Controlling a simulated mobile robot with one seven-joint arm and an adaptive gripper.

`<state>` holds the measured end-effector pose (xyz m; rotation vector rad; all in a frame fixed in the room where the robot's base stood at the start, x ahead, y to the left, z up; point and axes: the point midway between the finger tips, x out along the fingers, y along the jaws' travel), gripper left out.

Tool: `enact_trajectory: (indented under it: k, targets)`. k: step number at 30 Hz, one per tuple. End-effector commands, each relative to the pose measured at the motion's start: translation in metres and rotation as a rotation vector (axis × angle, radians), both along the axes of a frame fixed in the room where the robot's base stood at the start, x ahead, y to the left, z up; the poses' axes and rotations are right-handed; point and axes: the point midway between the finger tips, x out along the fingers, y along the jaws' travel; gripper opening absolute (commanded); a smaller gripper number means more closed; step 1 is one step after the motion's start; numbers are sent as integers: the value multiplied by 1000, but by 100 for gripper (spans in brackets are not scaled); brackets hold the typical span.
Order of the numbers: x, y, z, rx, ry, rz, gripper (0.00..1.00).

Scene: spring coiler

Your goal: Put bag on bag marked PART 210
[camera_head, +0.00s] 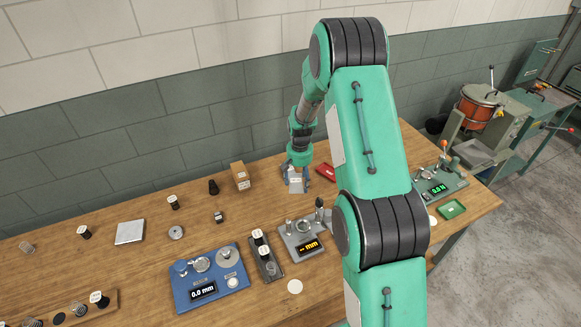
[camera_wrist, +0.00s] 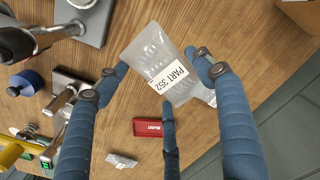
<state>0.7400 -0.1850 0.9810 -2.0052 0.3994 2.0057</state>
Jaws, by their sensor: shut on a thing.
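My gripper (camera_head: 298,172) is over the back of the wooden bench, pointing down. In the wrist view, its blue fingers (camera_wrist: 160,70) are shut on a clear bag (camera_wrist: 149,52) whose white label reads PART 352. Pale coiled parts show through the bag. The bag also shows in the head view (camera_head: 294,186) below my gripper. A pale edge (camera_wrist: 210,97) shows beside the bag's right side, partly behind a finger; I cannot tell if it is another bag. I can read no label PART 210 in either view.
A red box (camera_wrist: 161,127) lies close by on the bench, with a small pale block (camera_wrist: 121,161) near it. Brown boxes (camera_head: 240,177) stand left of my gripper. Gauges with displays (camera_head: 302,238) stand in front. Bare wood lies around the bag.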

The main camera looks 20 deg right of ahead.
Motion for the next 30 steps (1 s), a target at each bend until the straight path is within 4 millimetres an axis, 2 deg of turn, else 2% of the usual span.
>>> enact_trajectory:
  k: [30]
  targets:
    - [126, -31, -12, 0, -1, 0, 36]
